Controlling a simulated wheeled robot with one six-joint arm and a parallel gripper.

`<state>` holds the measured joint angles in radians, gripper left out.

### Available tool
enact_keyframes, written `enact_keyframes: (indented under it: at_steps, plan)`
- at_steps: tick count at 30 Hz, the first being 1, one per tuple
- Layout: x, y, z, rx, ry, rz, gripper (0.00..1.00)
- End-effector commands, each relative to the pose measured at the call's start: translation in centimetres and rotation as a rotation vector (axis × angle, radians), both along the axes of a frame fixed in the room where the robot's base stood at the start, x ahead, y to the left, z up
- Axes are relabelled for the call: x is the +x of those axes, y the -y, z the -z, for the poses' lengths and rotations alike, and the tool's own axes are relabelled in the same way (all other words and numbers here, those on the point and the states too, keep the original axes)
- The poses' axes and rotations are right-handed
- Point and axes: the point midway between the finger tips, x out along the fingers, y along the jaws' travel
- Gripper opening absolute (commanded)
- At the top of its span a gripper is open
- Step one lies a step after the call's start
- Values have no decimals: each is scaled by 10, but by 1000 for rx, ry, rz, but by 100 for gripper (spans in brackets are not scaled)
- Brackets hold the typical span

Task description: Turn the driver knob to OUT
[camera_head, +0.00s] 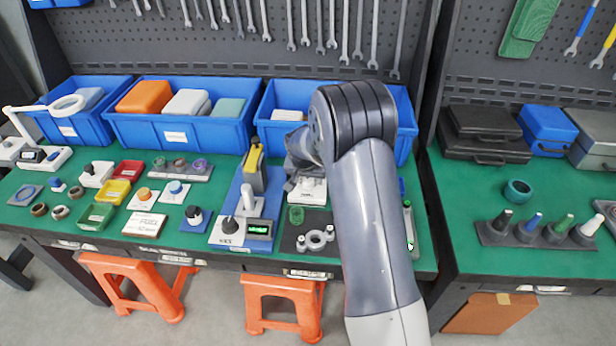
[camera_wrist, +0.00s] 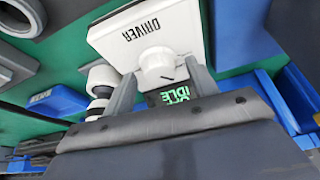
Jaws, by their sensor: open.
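The white driver unit (camera_wrist: 150,32) fills the upper middle of the wrist view, with the word DRIVER upside down. Its round white knob (camera_wrist: 157,62) has a short dark pointer mark near its lower edge. A small display (camera_wrist: 172,96) with green letters, seemingly IDLE, is partly hidden by my gripper. My gripper (camera_wrist: 160,70) is open, one finger on each side of the knob; I cannot tell whether they touch it. In the head view, the driver unit (camera_head: 308,192) stands on the green bench, partly behind my arm, and my gripper is mostly hidden.
Blue bins (camera_head: 190,131) line the back. Small trays and parts crowd the left bench.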

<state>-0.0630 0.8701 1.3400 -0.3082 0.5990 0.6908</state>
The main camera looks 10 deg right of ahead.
Motion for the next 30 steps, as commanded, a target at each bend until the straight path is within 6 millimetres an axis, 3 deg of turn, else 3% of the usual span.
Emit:
enact_keyframes:
  at_steps: [2,18,30]
  plan:
    - [0,0,0,0,0,0,55]
    - [0,0,0,0,0,0,12]
    - [0,1,0,0,0,-77,11]
